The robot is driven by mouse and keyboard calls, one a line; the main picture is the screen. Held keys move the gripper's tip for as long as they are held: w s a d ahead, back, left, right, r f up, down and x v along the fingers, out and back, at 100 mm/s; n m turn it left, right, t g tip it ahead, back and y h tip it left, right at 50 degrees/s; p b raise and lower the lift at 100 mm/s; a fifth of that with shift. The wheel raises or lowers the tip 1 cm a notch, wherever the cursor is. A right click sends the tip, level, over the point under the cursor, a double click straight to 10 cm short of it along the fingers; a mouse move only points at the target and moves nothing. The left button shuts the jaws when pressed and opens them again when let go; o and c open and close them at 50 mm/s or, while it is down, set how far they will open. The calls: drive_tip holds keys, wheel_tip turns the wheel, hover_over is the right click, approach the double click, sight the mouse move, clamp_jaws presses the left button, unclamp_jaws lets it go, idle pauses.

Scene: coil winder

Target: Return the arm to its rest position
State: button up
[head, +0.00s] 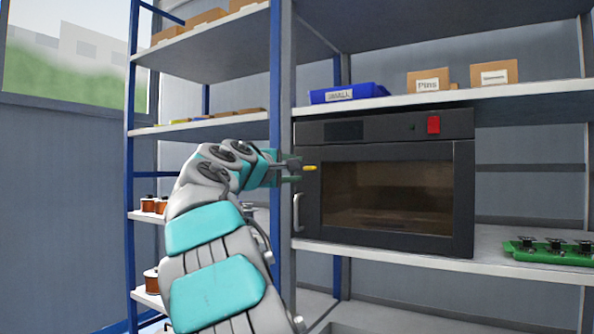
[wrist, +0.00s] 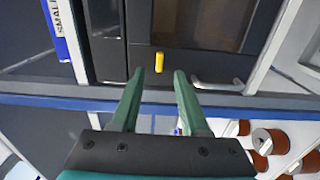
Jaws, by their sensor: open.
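My arm, grey with teal covers, reaches up from the bottom of the head view. My gripper (head: 291,168) is at the left edge of a dark oven (head: 312,215). In the wrist view, my gripper (wrist: 155,95) shows two green fingers spread apart with nothing between them. A small yellow knob (wrist: 159,62) on the oven front lies just beyond the fingertips. The knob also shows in the head view (head: 310,168), just right of the fingers. I cannot tell whether the fingers touch it.
A blue shelf post (head: 275,100) stands close behind my wrist. The oven has a side handle (head: 296,212) and a red switch (head: 433,125). A blue bin (head: 345,93) and cardboard boxes (head: 428,82) sit above. A green tray (head: 550,252) lies right. Copper coils (head: 150,204) stand left.

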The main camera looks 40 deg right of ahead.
idle(0.3)
drive_tip(key=s+a+f+m+g+y, duration=0.1)
drive_tip(key=s+a+f+y, duration=0.3)
drive_tip(key=f, duration=0.6)
drive_tip(key=s+a+f+m+g+y+p, duration=0.1)
drive_tip(key=s+a+f+y, duration=0.3)
drive_tip(key=f, duration=0.6)
drive_tip(key=s+a+f+m+g+y, duration=0.1)
drive_tip(key=s+a+f, duration=0.1)
drive_tip(key=s+f, duration=0.6)
drive_tip(key=s+a+f+m+g+y, duration=0.1)
drive_tip(key=s+a+f+g+y, duration=0.4)
drive_tip(key=s+a+f, duration=1.7)
drive_tip(key=s+f+y, duration=0.1)
drive_tip(key=s+y, duration=0.1)
drive_tip(key=shift+f+g+y+p, duration=0.25)
drive_tip(key=shift+g+y+p, duration=0.05)
drive_tip(key=shift+p, duration=0.1)
drive_tip(key=shift+w+d, duration=0.1)
